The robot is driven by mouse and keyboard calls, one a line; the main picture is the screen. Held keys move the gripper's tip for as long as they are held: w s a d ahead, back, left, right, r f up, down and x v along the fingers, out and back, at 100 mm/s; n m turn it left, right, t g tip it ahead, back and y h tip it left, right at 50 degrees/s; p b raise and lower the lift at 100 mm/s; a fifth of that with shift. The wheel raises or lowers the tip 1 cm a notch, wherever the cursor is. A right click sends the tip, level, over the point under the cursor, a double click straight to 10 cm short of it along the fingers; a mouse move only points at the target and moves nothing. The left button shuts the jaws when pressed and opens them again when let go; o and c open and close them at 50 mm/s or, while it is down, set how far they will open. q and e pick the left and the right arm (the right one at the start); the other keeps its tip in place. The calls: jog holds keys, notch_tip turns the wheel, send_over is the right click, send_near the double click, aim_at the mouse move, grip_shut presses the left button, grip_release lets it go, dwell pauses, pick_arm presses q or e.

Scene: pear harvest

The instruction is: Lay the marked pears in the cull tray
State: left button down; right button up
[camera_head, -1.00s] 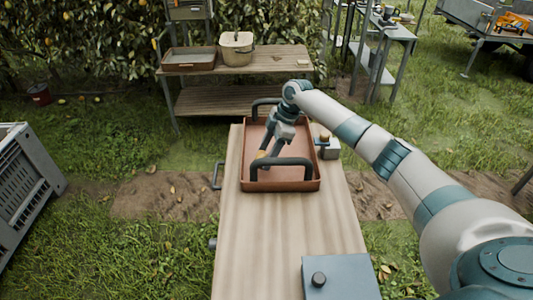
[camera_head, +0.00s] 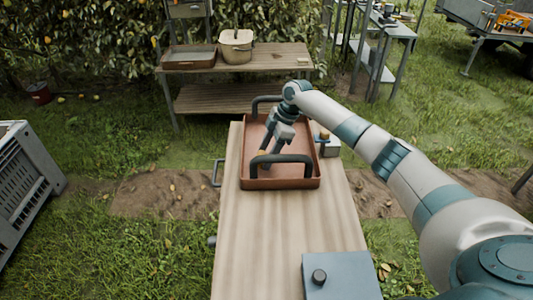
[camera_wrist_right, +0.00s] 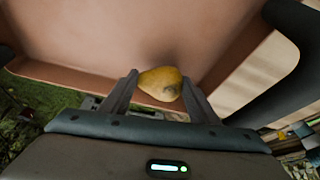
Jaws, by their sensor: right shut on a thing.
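A terracotta-coloured tray (camera_head: 312,165) with two dark arched handles stands on the plank table. My right gripper (camera_head: 264,158) reaches down inside it from the right, near the front handle. It is shut on a yellow pear (camera_wrist_right: 160,84), held between its two fingers in the right wrist view. The pear has a brownish blemish near its lower end. The tray floor around it looks bare in the wrist view. In the head view the front handle and the fingers partly hide the pear. Whether the pear touches the tray floor is unclear. My left gripper is not in view.
A small grey device (camera_head: 328,148) with a brownish top stands close by the tray's right side. The table's near middle is clear.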

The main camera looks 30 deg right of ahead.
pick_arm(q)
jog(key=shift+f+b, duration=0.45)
pick_arm(e)
jog(key=shift+f, duration=0.9)
dwell(0.3)
jog(key=o, duration=1.2)
pick_arm(q)
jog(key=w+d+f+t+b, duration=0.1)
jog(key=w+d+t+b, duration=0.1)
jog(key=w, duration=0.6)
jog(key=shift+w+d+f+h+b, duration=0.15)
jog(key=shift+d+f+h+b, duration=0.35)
jog(key=shift+b, duration=0.55)
pick_arm(e)
jog(key=v, duration=1.7)
jog(key=shift+r, duration=0.2)
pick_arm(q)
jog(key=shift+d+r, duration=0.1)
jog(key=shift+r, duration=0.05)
